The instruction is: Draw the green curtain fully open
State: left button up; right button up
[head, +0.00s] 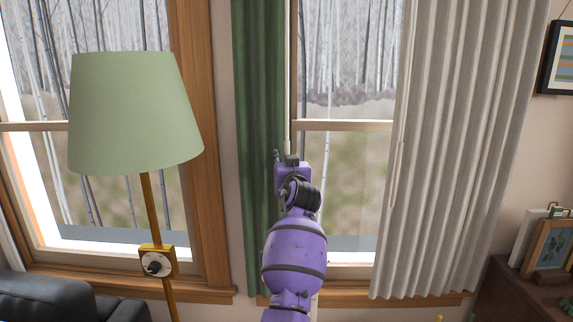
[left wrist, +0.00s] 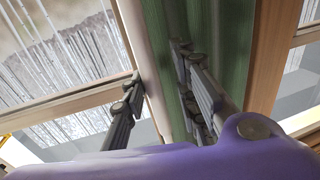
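The green curtain (head: 259,110) hangs gathered in a narrow band at the left side of the right-hand window. A thin white upright strip (head: 287,80) runs down its right edge. My left gripper (head: 283,156) is raised at this edge. In the left wrist view the left gripper's (left wrist: 158,65) two fingers stand apart, with the white strip (left wrist: 135,35) and part of the green curtain (left wrist: 195,25) between or behind them. I cannot tell whether the fingers touch them. My purple arm hides part of the curtain's lower right. My right gripper is not in view.
A floor lamp (head: 135,110) with a pale green shade stands left of the curtain. A grey-white curtain (head: 465,130) hangs right of the window glass (head: 345,165). A dark sofa (head: 70,300) is at the lower left; a cabinet with frames (head: 545,250) at the right.

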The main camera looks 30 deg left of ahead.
pick_arm(q)
jog(key=shift+d, duration=0.1)
jog(key=v, duration=1.2)
dwell(0.4)
